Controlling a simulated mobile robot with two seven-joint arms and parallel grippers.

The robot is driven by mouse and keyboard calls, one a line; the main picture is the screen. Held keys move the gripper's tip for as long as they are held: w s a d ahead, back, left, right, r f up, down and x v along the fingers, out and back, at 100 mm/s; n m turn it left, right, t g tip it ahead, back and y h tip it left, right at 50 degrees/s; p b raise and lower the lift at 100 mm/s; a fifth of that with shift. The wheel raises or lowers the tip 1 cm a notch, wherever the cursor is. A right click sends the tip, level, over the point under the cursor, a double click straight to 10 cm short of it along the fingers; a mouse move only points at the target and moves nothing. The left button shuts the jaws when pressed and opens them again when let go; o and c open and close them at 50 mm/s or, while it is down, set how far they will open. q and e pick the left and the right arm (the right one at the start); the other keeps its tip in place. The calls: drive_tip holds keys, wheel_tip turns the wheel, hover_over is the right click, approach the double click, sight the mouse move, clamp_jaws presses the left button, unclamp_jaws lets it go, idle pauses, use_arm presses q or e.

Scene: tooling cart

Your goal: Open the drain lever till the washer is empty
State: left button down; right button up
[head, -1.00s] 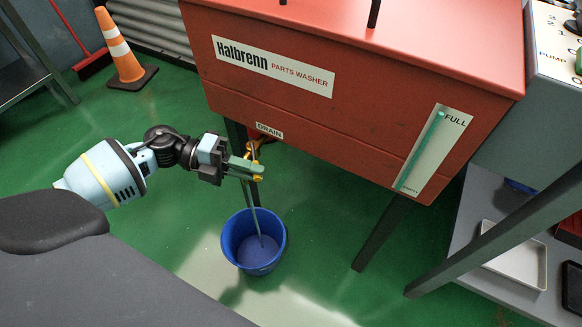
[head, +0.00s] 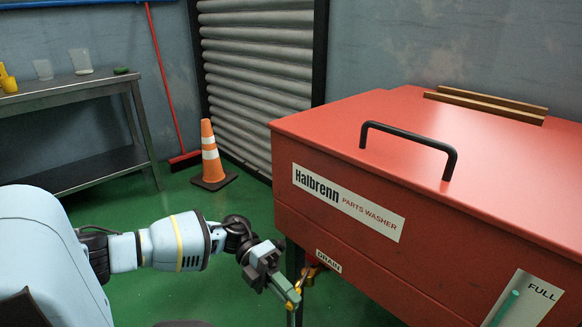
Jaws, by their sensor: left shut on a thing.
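The red parts washer (head: 345,228) stands at the right, with a "DRAIN" label (head: 328,261) low on its front. The brass drain valve (head: 310,274) shows below that label, partly hidden by the washer's edge and my gripper. My left gripper (head: 291,297) is at the valve, shut on the drain lever, which its fingers mostly hide. The level gauge (head: 522,300) is cut off by the bottom edge; its green column reaches up near "FULL". The bucket is out of view. My right gripper is not in view.
A black handle (head: 410,140) stands on the washer's lid. An orange cone (head: 210,155) and a red broom (head: 165,90) are by the back wall. A metal bench (head: 75,92) with small containers stands at the left. Green floor is clear between.

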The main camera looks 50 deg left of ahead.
use_arm(q)
drive_tip(key=c, duration=1.4)
unclamp_jaws()
drive_tip(key=shift+a, duration=0.1)
drive_tip(key=a+r, duration=0.1)
drive_tip(key=a, duration=0.6)
drive_tip(key=shift+s+a+r, duration=0.25)
drive_tip(key=shift+s+a, duration=0.05)
drive_tip(key=shift+s, duration=0.05)
